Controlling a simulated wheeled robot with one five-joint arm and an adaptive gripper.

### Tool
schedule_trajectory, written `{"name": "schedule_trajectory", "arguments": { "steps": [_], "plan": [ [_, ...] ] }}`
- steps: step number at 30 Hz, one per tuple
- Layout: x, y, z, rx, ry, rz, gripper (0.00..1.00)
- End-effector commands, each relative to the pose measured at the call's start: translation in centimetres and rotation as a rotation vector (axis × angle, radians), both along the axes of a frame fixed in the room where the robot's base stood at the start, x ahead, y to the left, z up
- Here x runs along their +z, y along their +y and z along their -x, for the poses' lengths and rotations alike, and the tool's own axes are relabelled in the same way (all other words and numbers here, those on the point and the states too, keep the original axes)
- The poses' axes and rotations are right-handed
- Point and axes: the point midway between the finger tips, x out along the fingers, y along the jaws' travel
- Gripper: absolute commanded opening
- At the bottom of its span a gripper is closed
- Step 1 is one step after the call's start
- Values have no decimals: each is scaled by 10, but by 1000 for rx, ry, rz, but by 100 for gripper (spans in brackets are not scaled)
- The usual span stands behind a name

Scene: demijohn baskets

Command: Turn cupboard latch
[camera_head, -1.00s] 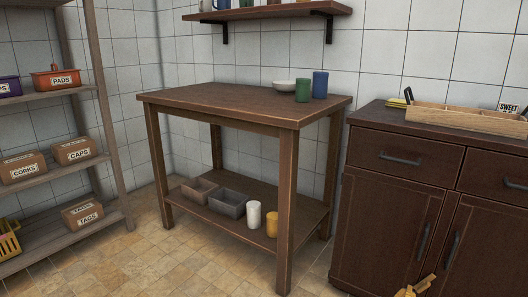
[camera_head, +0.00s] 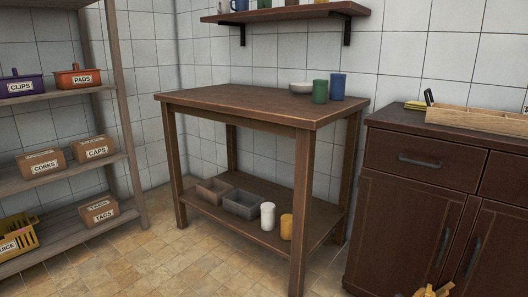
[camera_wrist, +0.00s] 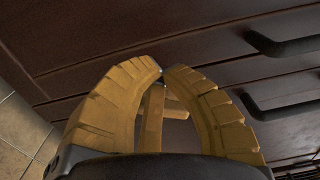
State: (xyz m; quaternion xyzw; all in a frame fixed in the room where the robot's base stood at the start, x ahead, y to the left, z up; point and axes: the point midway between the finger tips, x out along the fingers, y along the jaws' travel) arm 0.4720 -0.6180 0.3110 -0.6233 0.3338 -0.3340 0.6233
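The dark brown cupboard (camera_head: 400,215) stands at the right in the head view, with drawers above and doors below. In the head view only the yellow tips of my gripper (camera_head: 432,291) show, at the bottom edge before the doors. In the wrist view my gripper's (camera_wrist: 161,70) two ridged yellow fingers curve together, their tips almost meeting. Behind them is the dark cupboard front (camera_wrist: 120,35) with black bar handles (camera_wrist: 285,45). A yellowish crossed piece (camera_wrist: 153,115) shows between the fingers; I cannot tell whether it is a latch or part of my gripper.
A brown table (camera_head: 255,103) with cups and a bowl stands left of the cupboard. A shelf unit (camera_head: 70,165) with labelled boxes is at the far left. A wooden tray (camera_head: 475,119) lies on the cupboard top. The tiled floor (camera_head: 190,265) before the table is clear.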

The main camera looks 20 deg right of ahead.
Motion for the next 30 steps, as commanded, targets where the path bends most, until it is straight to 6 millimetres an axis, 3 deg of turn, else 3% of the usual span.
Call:
{"name": "schedule_trajectory", "arguments": {
  "steps": [30],
  "plan": [
    [-15,1,0,1,1,-1,0]
  ]
}}
